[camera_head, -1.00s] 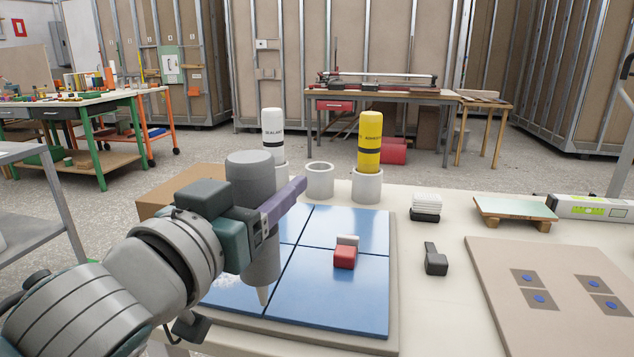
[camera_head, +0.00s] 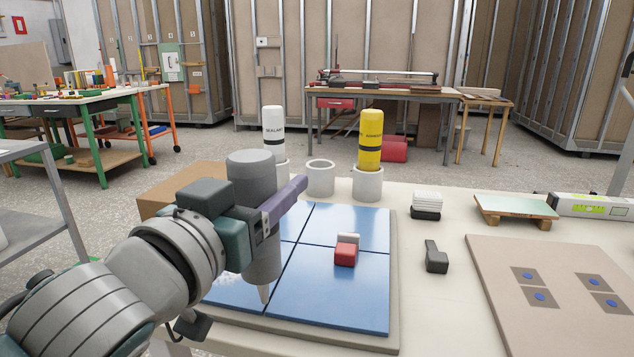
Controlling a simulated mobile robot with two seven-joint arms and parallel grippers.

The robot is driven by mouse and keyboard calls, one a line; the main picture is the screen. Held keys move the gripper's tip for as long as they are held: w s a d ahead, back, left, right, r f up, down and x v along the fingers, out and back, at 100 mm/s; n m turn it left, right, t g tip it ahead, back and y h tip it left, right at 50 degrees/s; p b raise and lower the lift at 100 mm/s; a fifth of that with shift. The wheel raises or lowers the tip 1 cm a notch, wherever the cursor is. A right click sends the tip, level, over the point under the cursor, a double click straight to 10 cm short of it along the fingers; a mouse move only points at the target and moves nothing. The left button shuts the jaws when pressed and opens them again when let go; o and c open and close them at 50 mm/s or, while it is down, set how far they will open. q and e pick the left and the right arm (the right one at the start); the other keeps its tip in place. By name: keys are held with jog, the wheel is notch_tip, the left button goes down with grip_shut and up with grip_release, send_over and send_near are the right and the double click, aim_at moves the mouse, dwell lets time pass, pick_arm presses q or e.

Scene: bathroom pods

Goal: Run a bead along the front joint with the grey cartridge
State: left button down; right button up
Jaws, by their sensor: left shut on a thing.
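My left gripper (camera_head: 283,205) is shut on the grey cartridge (camera_head: 252,170), which it holds upright, nozzle down. The nozzle tip (camera_head: 264,293) is over the blue tiled panel (camera_head: 335,295), at or very near the joint between the two front tiles. I cannot tell whether the tip touches. The dark joints form a cross; the front joint (camera_head: 283,268) runs from the cross's middle toward the near edge, partly hidden by the cartridge. No bead can be made out. My right gripper is not in view.
A red block with a white top (camera_head: 346,252) sits on the panel right of the cartridge. Behind stand a white cartridge (camera_head: 273,138) and a yellow cartridge (camera_head: 370,140) in holders, with an empty holder (camera_head: 320,179) between them. A black tool (camera_head: 436,257) lies to the right.

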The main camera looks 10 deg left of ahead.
pick_arm(q)
jog(key=shift+f+b, duration=0.35)
jog(key=shift+f, duration=0.1)
dwell(0.3)
